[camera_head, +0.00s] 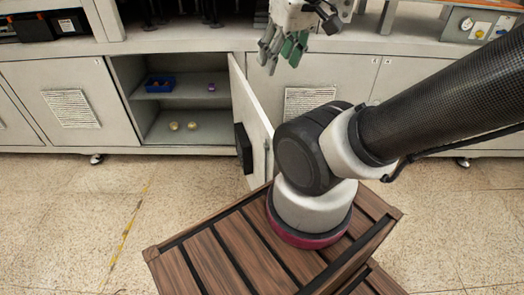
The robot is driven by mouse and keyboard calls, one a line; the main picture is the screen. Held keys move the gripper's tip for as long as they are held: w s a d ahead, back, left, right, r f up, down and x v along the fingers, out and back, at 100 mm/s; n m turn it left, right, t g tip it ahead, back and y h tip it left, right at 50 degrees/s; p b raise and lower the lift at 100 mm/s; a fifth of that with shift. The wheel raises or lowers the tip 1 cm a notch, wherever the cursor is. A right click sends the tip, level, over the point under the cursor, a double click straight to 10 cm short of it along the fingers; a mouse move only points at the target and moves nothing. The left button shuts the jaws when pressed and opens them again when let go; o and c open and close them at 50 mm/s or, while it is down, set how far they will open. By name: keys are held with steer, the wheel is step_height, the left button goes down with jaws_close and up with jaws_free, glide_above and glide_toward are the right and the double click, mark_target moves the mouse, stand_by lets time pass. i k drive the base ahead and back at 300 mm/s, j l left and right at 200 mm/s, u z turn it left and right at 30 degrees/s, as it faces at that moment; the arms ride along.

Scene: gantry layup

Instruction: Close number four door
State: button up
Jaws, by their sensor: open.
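One cabinet door (251,117) stands wide open, swung out toward me from the right side of its compartment. I cannot read a number on it. A dark block (243,148) sits on its compartment-facing side. My gripper (281,55), with green fingers, is open and empty. In the picture it is above and to the right of the open door, in front of the cabinet front. How far it is from the door is hard to tell.
The open compartment (183,104) has a shelf with a blue bin (160,84) and a small purple item (211,87); two yellowish round items (183,126) lie below. Neighbouring vented doors (72,105) are shut. A black case (49,24) lies on the top left. Floor at left is clear.

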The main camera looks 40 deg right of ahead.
mark_target(251, 126)
steer(key=l, duration=0.5)
steer(key=k+l+u, duration=0.15)
steer(key=l, duration=0.9)
steer(key=k+l+u, duration=0.15)
steer(key=l, duration=0.35)
steer(key=k, duration=0.5)
